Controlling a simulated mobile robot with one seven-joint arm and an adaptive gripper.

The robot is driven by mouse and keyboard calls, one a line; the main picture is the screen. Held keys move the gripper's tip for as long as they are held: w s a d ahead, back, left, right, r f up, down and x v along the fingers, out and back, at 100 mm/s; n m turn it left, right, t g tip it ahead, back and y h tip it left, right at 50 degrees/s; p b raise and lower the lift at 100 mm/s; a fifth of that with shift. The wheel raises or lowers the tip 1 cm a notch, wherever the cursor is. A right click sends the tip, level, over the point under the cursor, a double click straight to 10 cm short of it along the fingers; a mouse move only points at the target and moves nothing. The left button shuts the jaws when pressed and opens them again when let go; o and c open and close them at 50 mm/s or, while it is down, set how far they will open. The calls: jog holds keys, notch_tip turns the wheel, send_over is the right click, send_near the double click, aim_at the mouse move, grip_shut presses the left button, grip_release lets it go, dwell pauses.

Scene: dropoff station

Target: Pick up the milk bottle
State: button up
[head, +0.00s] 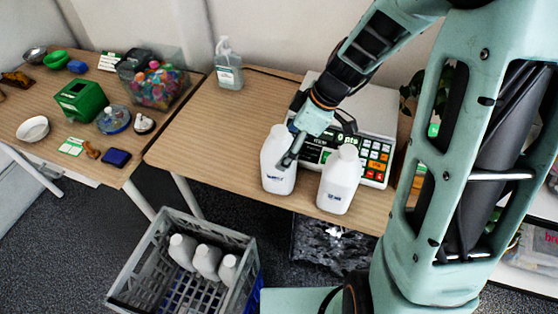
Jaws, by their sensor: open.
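Two white milk bottles stand upright near the front edge of the right table. The left milk bottle (277,165) is partly covered by my gripper (287,160), which is open at its upper right side. I cannot tell whether the fingers touch it or whether one is behind it. The right milk bottle (340,182) stands apart, just right of my gripper. Several more white milk bottles (206,261) lie tilted in a grey crate (150,255) on the floor.
A scale with a keypad (375,160) stands right behind the bottles. A pump bottle (229,65) is at the back of the wooden table (205,130). The left table holds a clear bin of colourful items (160,85) and a green box (80,100).

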jog(key=shift+x, duration=2.95)
jog(key=shift+c, duration=0.2)
jog(key=c, duration=1.2)
jog(key=shift+o, duration=0.2)
jog(key=shift+r, duration=0.2)
